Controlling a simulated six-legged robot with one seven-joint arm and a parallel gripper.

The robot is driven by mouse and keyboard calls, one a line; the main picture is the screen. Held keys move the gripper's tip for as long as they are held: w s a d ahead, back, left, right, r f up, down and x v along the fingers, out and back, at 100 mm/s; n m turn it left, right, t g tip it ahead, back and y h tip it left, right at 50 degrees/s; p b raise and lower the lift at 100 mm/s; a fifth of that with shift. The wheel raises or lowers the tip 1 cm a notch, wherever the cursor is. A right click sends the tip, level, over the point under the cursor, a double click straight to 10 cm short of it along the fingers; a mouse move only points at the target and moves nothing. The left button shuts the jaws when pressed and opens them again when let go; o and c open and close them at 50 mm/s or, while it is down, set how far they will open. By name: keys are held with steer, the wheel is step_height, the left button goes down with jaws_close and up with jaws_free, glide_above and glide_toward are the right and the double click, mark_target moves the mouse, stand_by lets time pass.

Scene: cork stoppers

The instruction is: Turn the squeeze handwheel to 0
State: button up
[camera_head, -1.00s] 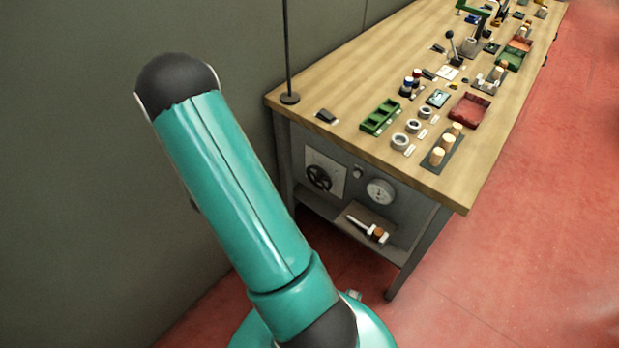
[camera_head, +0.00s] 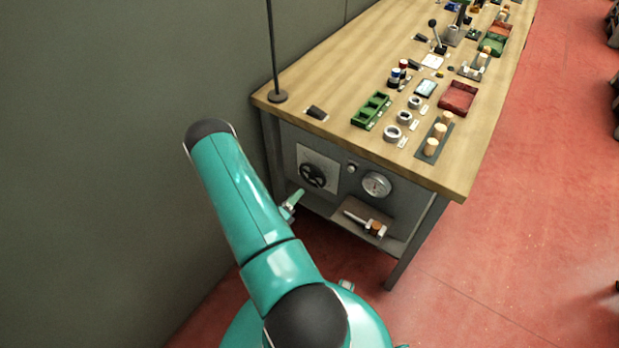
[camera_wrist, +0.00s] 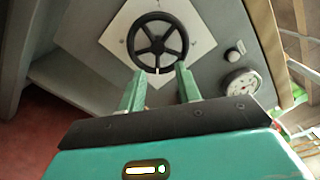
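The black handwheel (camera_head: 313,176) with several spokes sits on a pale square plate (camera_head: 325,161) on the grey front panel under the bench's end. In the wrist view the handwheel (camera_wrist: 158,44) is at the top middle, and the plate (camera_wrist: 195,27) looks like a diamond behind it. A small white mark shows at the wheel's lower rim. Scale figures are not readable. My gripper (camera_wrist: 160,68) is open and empty, its two green fingers pointing toward the wheel's lower rim; contact cannot be told. In the head view my gripper (camera_head: 294,198) shows partly behind my arm, below-left of the wheel.
A small knob (camera_head: 352,168) and a round gauge (camera_head: 376,185) sit right of the wheel. Below is a shelf (camera_head: 350,222) with a wood-and-metal tool (camera_head: 372,226). The wooden bench top (camera_head: 330,80) overhangs the panel, holding trays, corks and rings. A wall stands left.

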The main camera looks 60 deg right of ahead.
mark_target(311, 178)
steer(key=d, duration=0.3)
steer(key=s+d, duration=0.1)
steer(key=d, duration=0.5)
steer(key=shift+s+d, duration=0.15)
steer(key=shift+d, duration=0.25)
steer(key=c, duration=0.7)
